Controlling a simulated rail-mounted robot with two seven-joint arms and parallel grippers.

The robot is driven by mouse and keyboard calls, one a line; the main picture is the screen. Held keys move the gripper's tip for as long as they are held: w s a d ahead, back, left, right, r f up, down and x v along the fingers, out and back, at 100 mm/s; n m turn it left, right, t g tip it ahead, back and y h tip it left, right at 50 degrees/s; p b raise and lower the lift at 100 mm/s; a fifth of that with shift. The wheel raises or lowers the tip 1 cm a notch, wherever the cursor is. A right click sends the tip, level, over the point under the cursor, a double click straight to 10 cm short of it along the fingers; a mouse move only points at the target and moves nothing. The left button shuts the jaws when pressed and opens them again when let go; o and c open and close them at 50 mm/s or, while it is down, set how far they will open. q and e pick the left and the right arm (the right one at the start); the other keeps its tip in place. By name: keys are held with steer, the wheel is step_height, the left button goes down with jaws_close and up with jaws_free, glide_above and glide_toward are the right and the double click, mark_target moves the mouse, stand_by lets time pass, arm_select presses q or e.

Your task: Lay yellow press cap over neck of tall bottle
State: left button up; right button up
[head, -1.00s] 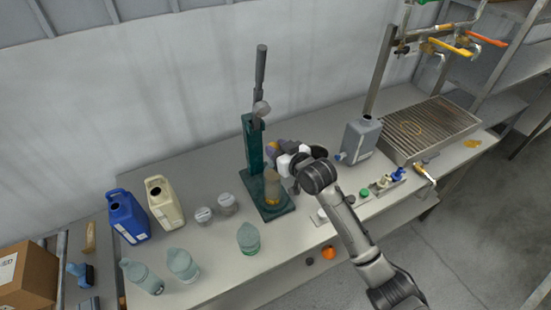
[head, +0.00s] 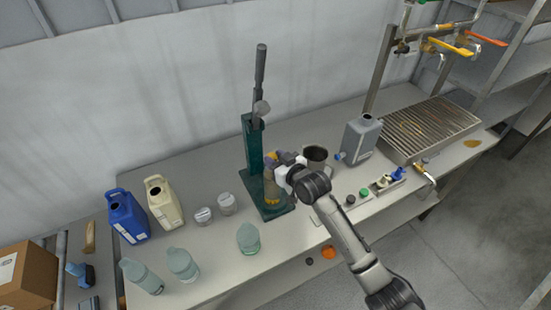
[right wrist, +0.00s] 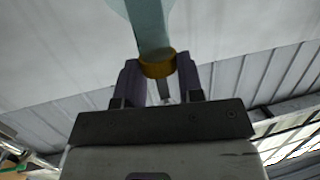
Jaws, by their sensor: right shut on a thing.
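The yellow press cap (right wrist: 158,66) is between the purple fingers of my right gripper (right wrist: 160,85) in the right wrist view. A pale teal shape (right wrist: 151,24) meets the cap there; I cannot tell whether the cap rests on it or only overlaps it in the picture. In the head view my right gripper (head: 272,158) is at the green lever press (head: 256,145), at the top of the tall bottle (head: 270,190) standing on the press base. My left gripper is not in view.
A dark metal mug (head: 315,156) and a grey canister (head: 361,137) stand right of the press. A grated tray (head: 432,128) is at the far right.

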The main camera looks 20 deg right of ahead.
steer(key=shift+f, duration=0.4)
steer(key=o, duration=0.9)
steer(key=shift+r, duration=0.1)
steer(key=shift+s+r, duration=0.15)
steer(key=shift+r, duration=0.45)
steer(key=v, duration=1.1)
steer(key=shift+s, duration=0.3)
